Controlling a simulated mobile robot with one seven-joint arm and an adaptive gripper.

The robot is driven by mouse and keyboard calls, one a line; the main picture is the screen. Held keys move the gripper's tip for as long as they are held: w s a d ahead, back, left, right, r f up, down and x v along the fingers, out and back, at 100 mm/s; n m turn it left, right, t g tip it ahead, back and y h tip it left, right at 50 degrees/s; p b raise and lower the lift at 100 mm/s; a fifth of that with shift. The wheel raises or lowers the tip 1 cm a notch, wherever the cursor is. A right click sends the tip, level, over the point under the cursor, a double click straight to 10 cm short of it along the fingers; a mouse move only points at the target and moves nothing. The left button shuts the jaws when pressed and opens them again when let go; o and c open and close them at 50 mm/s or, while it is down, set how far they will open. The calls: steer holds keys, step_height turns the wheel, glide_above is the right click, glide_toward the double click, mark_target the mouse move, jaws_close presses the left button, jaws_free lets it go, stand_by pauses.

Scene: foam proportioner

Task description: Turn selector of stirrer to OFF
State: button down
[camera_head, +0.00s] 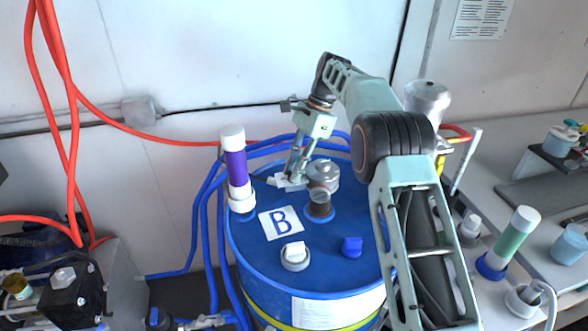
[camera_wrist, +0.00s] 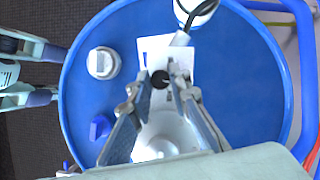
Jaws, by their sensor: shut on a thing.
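The blue drum (camera_head: 262,262) carries the stirrer (camera_head: 322,174), a grey, rounded motor housing on its lid. The stirrer also shows as a pale round body (camera_wrist: 163,132) in the wrist view. My gripper (camera_head: 296,178) reaches down beside the housing, over a small white part on the lid. In the wrist view my gripper (camera_wrist: 166,80) has its fingertips closed in around a small black round knob (camera_wrist: 160,77), which looks like the selector. Its pointer and markings cannot be read, and the fingers hide part of it.
A purple and white cylinder (camera_head: 236,168) stands left of my gripper. Blue hoses (camera_head: 208,235) run around the drum. Red hoses (camera_head: 66,120) hang at left.

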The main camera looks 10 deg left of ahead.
steer(key=shift+n, duration=0.7)
steer(key=shift+r+n+h, duration=0.1)
steer(key=shift+n+h, duration=0.2)
steer(key=shift+n, duration=0.1)
steer(key=c, duration=1.8)
jaws_free()
steer(key=shift+m, duration=0.5)
